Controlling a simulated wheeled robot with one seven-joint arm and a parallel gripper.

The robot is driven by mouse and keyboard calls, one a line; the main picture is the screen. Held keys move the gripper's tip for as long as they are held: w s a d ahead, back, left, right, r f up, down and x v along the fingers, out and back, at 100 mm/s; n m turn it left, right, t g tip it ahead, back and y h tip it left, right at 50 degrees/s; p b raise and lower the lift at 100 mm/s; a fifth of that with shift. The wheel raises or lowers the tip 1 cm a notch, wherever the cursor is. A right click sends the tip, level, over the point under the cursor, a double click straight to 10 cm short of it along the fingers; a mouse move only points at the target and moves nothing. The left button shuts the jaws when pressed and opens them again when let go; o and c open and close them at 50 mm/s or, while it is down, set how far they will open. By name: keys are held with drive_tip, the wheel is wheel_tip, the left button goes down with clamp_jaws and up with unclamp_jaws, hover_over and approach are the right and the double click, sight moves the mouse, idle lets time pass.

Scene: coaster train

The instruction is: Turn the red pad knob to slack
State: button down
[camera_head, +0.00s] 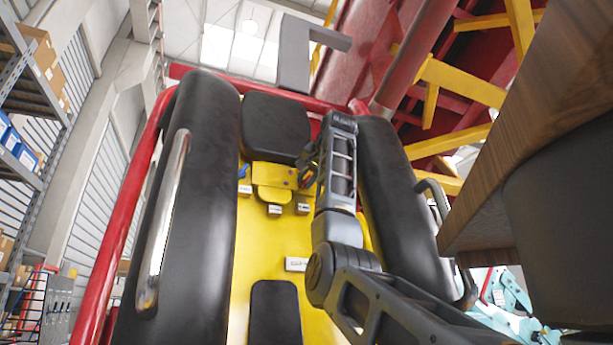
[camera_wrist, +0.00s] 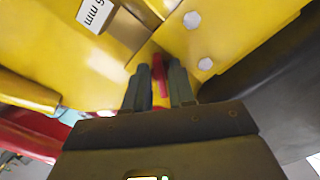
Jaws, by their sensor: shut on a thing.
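The red pad knob (camera_wrist: 159,72) shows in the wrist view as a narrow red piece between my two dark fingers. My gripper (camera_wrist: 160,88) is shut on it, in front of a yellow panel (camera_wrist: 110,52). In the head view my gripper (camera_head: 308,168) is at the right side of the yellow bracket (camera_head: 272,178) below the black headrest.
A blue knob (camera_head: 243,171) is at the bracket's left. Small white label plates (camera_head: 275,210) sit below it. Thick black side bolsters (camera_head: 190,200) flank the seat. A wooden slab (camera_head: 540,130) juts in at right. A label plate (camera_wrist: 94,14) shows in the wrist view.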

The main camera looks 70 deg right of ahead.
drive_tip(key=shift+d+n+p, duration=0.1)
drive_tip(key=shift+n+p, duration=0.5)
drive_tip(key=shift+n, duration=1)
drive_tip(key=shift+f, duration=0.1)
drive_tip(key=c, duration=1.2)
unclamp_jaws()
